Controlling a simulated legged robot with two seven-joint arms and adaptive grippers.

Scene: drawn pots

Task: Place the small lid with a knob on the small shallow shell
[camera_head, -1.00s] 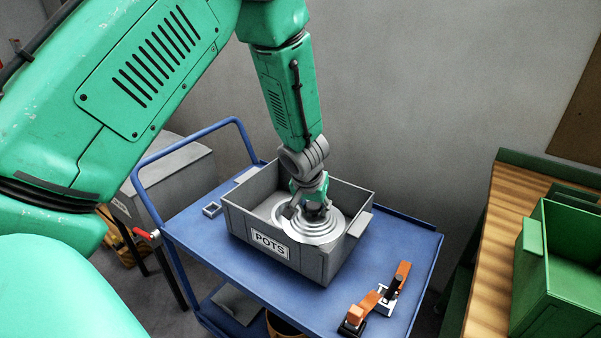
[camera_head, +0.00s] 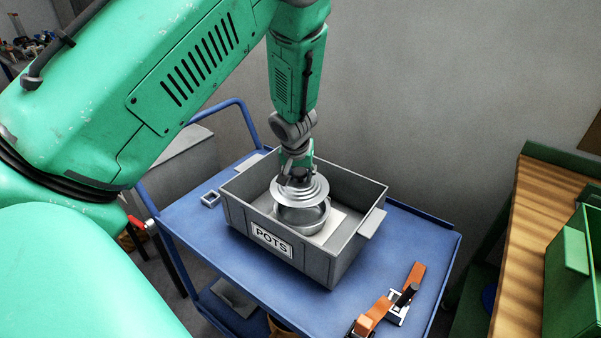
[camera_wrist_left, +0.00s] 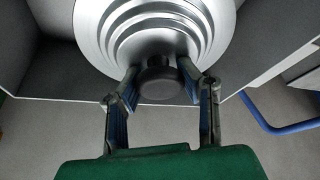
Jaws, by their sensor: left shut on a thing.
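The lid (camera_head: 300,191) is a silvery stepped disc with a dark knob; in the left wrist view the lid (camera_wrist_left: 150,30) fills the top and its knob (camera_wrist_left: 159,78) sits between the fingers. My left gripper (camera_head: 297,176) is shut on the knob and holds the lid inside the grey bin; the fingers also show in the left wrist view (camera_wrist_left: 160,88). Below the lid is the shell (camera_head: 304,218), a silvery round pot in the bin. The lid hides the shell's top, so I cannot tell whether they touch. My right gripper is not in view.
The grey bin (camera_head: 343,243) marked POTS stands on a blue cart (camera_head: 190,236). An orange-and-black clamp (camera_head: 390,303) lies on the cart's front right. A green crate (camera_head: 577,265) stands on a wooden bench (camera_head: 530,240) at the right.

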